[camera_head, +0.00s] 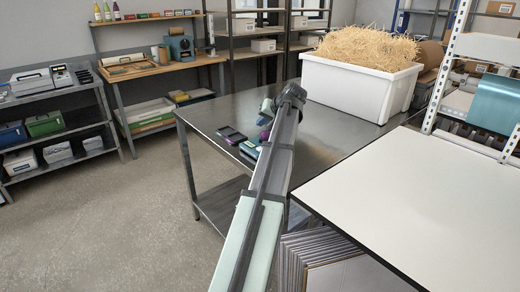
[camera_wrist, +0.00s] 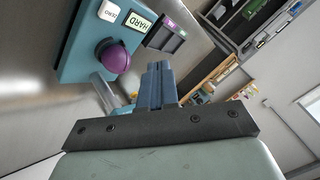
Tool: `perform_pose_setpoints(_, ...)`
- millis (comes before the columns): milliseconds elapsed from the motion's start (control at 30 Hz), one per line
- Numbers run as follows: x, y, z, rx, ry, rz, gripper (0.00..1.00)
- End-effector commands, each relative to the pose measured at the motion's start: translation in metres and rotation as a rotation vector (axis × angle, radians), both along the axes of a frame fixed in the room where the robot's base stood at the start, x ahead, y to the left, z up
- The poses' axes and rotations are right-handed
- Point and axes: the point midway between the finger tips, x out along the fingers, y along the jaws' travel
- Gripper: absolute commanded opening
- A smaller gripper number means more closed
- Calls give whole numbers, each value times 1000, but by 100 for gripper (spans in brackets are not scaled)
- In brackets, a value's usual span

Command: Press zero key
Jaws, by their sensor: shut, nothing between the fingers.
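A teal device (camera_wrist: 78,45) lies at the upper left of the wrist view. It carries a white key marked ZERO (camera_wrist: 109,11), a lit display reading HARD (camera_wrist: 138,22) and a round purple knob (camera_wrist: 113,56). In the head view the device (camera_head: 249,150) sits on the steel table, partly hidden by my arm; its key cannot be made out there. My gripper (camera_wrist: 157,68) is shut and empty. In the wrist picture its fingertips are right of the knob and below the key, with no contact visible.
A small dark device (camera_wrist: 166,35) stands beside the teal one. A white bin of straw (camera_head: 345,85) stands at the back of the steel table (camera_head: 215,110). A white-topped table (camera_head: 410,205) is at right. Shelves line the walls.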

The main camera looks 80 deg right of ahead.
Motion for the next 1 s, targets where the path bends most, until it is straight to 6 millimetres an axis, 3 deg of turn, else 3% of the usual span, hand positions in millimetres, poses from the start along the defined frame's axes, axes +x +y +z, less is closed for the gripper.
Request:
perform_pose_setpoints(500,0,1,-59,3,0,0,0)
perform_pose_setpoints(733,0,1,-75,1,0,1,0)
perform_pose_setpoints(1000,0,0,-80,1,0,1,0)
